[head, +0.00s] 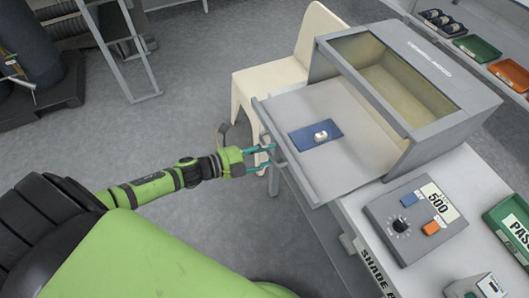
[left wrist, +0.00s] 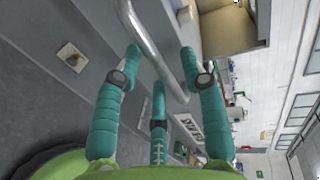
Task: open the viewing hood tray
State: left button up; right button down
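The grey viewing hood (head: 455,95), with a tinted window on top, stands on a bench. Its grey tray (head: 355,150) sticks well out of the hood's left side. A blue pad (head: 308,139) with a small white-and-metal piece (head: 321,136) lies on the tray. My left gripper (head: 272,157) is at the tray's front panel. In the left wrist view, the metal handle bar (left wrist: 150,45) passes between the spread fingers (left wrist: 160,62), with gaps visible beside it; firm contact is not visible. My right gripper is not in view.
A cream chair (head: 262,88) stands behind the tray, close to it. A grey control box (head: 415,218) reading 500 and a green PASS bin (head: 510,228) sit on the bench. The floor left of the tray is mostly clear.

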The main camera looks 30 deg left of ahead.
pick_arm(q)
jog(key=v, duration=1.2)
jog(key=shift+f, duration=0.15)
dwell(0.4)
